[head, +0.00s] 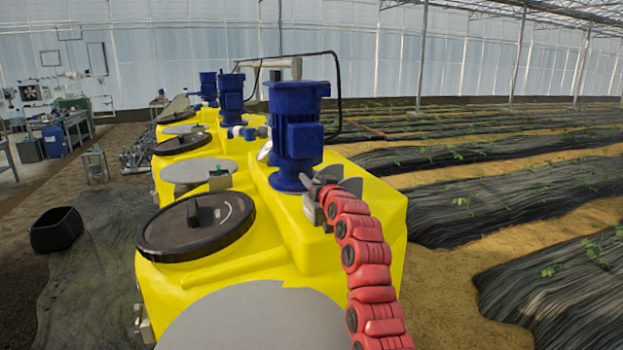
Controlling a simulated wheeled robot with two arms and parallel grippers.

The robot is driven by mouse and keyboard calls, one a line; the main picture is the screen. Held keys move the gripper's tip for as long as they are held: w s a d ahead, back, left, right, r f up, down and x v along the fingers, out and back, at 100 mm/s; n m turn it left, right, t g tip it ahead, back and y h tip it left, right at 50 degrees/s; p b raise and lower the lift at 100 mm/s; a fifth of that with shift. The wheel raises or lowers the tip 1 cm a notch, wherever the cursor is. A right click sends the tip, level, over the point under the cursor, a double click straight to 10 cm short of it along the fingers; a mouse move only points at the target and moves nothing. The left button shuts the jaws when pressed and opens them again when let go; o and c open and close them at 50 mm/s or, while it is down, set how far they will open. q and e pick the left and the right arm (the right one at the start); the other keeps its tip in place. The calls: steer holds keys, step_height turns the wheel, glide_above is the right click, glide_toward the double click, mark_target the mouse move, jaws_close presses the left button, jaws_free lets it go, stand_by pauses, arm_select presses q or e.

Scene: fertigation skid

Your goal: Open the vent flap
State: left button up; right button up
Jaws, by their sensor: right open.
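A row of yellow tanks (170,282) runs away from me, with round grey plates and black lids on top. A grey round plate (262,322) lies flat on the nearest tank, and another grey plate (198,170) lies behind the black lid. A grey panel (178,107) stands tilted up on a far tank. I cannot tell which of these is the vent flap. My right gripper (311,190), on my red segmented arm, is open beside the base of the nearest blue motor. Its fingertips are small and hard to make out; I see nothing held. My left gripper is out of view.
A black screw lid (196,226) sits on the nearest tank. The blue motor (297,130) stands upright close by my right gripper, with a black cable (338,95) behind it. A black bucket (57,229) stands on the floor at left. Covered planting beds (480,152) lie at right.

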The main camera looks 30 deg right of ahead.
jaws_close()
stand_by(1.3)
